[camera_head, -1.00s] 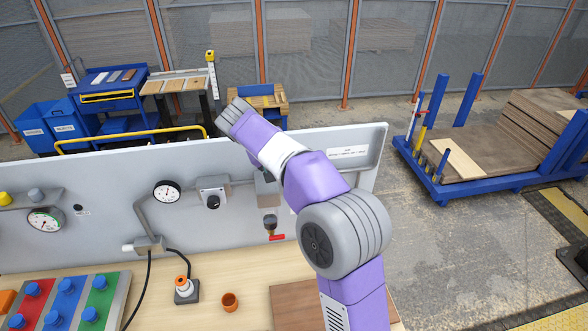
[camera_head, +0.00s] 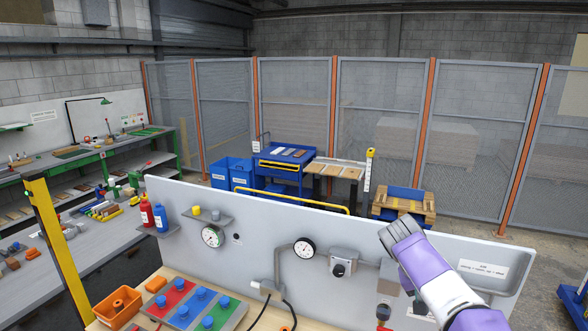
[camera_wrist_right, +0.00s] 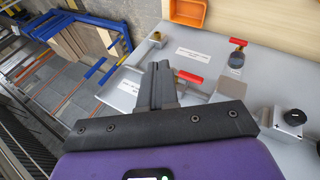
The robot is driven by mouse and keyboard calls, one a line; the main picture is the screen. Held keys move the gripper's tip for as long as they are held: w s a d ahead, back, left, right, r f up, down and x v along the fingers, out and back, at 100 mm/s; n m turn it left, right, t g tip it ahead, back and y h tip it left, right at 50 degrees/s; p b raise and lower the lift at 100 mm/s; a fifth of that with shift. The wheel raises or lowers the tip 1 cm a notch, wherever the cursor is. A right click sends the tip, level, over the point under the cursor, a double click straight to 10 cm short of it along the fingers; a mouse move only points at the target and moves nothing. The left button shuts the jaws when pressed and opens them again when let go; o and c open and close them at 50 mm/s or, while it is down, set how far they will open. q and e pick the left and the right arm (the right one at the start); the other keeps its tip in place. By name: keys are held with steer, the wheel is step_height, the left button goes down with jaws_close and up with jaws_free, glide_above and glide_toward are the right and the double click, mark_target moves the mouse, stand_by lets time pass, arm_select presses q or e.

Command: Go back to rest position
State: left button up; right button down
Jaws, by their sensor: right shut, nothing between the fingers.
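My right arm (camera_head: 428,272) is purple and white and comes in from the lower right in the head view. Its grey end (camera_head: 401,237) stands in front of the grey panel (camera_head: 345,229). The fingers cannot be made out there. In the right wrist view my right gripper (camera_wrist_right: 157,84) is shut and empty, over the panel beside a red-handled valve (camera_wrist_right: 190,77). My left gripper is in neither view.
A board with blue knobs (camera_head: 199,299) and an orange bin (camera_head: 118,306) are on the bench. A yellow post (camera_head: 55,238) stands at left. Mesh fencing (camera_head: 380,130) closes the back.

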steer(key=w+a+f+n+y, duration=0.1)
steer(key=w+a+f, duration=0.1)
steer(key=f, duration=0.5)
steer(key=w+a+f+n+y, duration=0.1)
steer(key=a+f, duration=0.1)
steer(key=f, duration=0.6)
steer(key=s+a+f+n+y, duration=0.15)
steer(key=s+a+f, duration=0.25)
steer(key=f, duration=0.6)
steer(key=s+a+f+y, duration=0.3)
steer(key=s+a+f, duration=0.15)
steer(key=f, duration=0.55)
steer(key=s+a+f+m+y, duration=0.1)
steer(key=s+a+f, duration=0.25)
steer(key=s, duration=0.35)
steer(key=s+a+f+m+g+y, duration=0.1)
steer(key=s+a+f+m+y, duration=0.15)
steer(key=s+f, duration=0.3)
steer(key=s+a+f+m+y, duration=0.1)
steer(key=s+a+f, duration=0.2)
steer(key=s, duration=0.5)
arm_select(q)
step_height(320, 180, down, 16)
steer(key=b, duration=1.6)
arm_select(e)
step_height(320, 180, down, 16)
steer(key=shift+w+a+n, duration=0.15)
steer(key=shift+w+n, duration=0.15)
steer(key=shift+w, duration=0.15)
